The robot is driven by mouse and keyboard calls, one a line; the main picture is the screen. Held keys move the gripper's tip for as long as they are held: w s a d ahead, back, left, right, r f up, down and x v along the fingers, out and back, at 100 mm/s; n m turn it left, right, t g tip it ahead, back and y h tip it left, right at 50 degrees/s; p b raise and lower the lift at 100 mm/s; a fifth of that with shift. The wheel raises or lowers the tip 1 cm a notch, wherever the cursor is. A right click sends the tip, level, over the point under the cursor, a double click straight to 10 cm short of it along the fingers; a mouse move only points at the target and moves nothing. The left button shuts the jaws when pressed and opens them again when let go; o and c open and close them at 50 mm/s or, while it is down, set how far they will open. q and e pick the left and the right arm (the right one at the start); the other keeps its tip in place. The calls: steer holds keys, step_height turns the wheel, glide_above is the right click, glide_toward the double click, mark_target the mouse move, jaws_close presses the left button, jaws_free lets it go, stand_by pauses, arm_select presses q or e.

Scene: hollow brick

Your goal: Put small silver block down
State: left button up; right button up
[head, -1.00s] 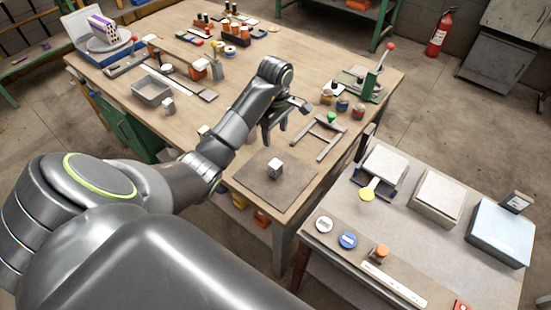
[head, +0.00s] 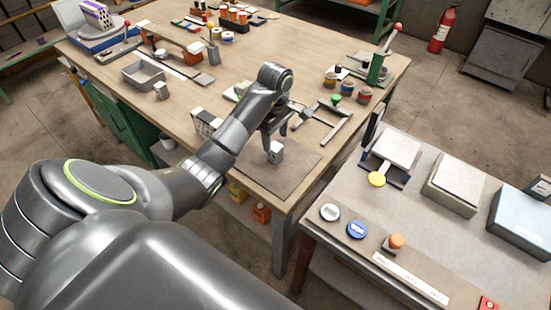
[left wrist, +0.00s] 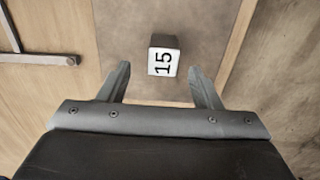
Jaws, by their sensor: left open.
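The small silver block (head: 276,152) stands upright on the dark grey mat (head: 256,176) near the table's front corner. In the left wrist view the block (left wrist: 164,55) shows a white face marked 15. My left gripper (head: 275,138) is open and empty, close behind the block in the head view. In the left wrist view its fingertips (left wrist: 158,75) are spread wide, with the block ahead of and between their lines, not gripped. My right gripper is not in view.
A metal frame with a green knob (head: 325,118) lies right of the gripper. Small jars (head: 347,87) and a green lever press (head: 378,66) stand behind it. A lower side table (head: 330,270) with boxes stands at right.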

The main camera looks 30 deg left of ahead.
mark_target(276, 146)
arm_select(q)
step_height(276, 146, down, 2)
steer(key=shift+f+b, duration=0.1)
steer(key=shift+b, duration=0.5)
steer(key=shift+s+d+f+p, duration=0.1)
steer(key=shift+s+f+p, duration=0.15)
steer(key=shift+p, duration=0.1)
steer(key=shift+w+f+p, duration=0.1)
steer(key=shift+f+p, duration=0.25)
steer(key=shift+f, duration=1.25)
steer(key=shift+c, duration=0.2)
jaws_close()
